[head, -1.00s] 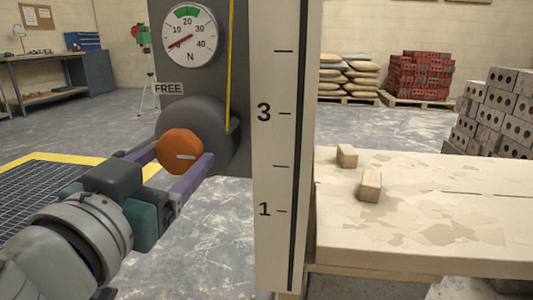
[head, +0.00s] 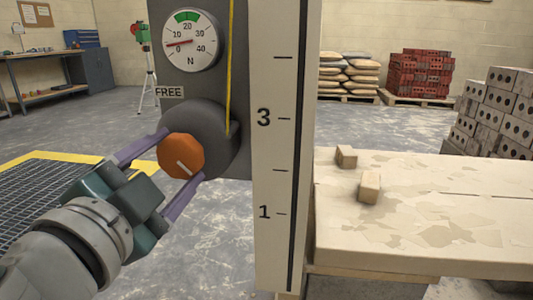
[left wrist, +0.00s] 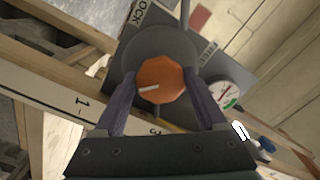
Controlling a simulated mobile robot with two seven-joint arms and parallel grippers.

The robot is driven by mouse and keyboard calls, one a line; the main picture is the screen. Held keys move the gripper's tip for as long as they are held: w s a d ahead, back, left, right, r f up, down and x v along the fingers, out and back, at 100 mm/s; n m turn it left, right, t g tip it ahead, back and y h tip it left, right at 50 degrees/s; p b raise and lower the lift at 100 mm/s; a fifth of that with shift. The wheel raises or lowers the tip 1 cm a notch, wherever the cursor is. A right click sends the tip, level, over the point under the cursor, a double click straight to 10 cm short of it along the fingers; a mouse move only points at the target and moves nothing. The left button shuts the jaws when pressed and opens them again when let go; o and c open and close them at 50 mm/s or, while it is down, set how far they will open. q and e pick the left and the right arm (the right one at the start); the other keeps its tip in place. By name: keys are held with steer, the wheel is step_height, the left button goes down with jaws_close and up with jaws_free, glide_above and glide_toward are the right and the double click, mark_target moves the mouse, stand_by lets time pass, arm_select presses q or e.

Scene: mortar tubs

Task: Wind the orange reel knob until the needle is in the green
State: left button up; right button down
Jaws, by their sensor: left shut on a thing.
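The orange reel knob (head: 180,157) is eight-sided with a white mark, which slants down to the right. It sits on a dark round reel (head: 222,130). My left gripper (head: 183,154) is shut on the knob, its purple fingers at the upper left and lower right. The left wrist view shows the knob (left wrist: 160,80) between both fingers. The round dial (head: 190,58), marked N, has a red needle (head: 178,43) pointing left, a little above 0 and below 10. Its green band (head: 187,16) is at the top near 20. My right gripper is not in view.
A yellow line (head: 230,70) runs up from the reel beside a white scale board (head: 270,150). A FREE label (head: 169,92) is above the reel. A bench (head: 430,235) with two small wooden blocks stands at right. A floor grate (head: 35,205) lies at left.

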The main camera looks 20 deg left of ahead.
arm_select(q)
steer(key=m+p, duration=0.1)
steer(key=m, duration=0.5)
steer(key=shift+r, duration=0.15)
steer(key=m+p, duration=0.1)
steer(key=m, duration=0.5)
steer(key=shift+r+m, duration=0.1)
steer(key=shift+m, duration=0.2)
steer(key=o, duration=1.3)
steer(key=shift+b+v, duration=1.8)
steer(key=shift+v, duration=3.2)
steer(key=shift+w, duration=0.1)
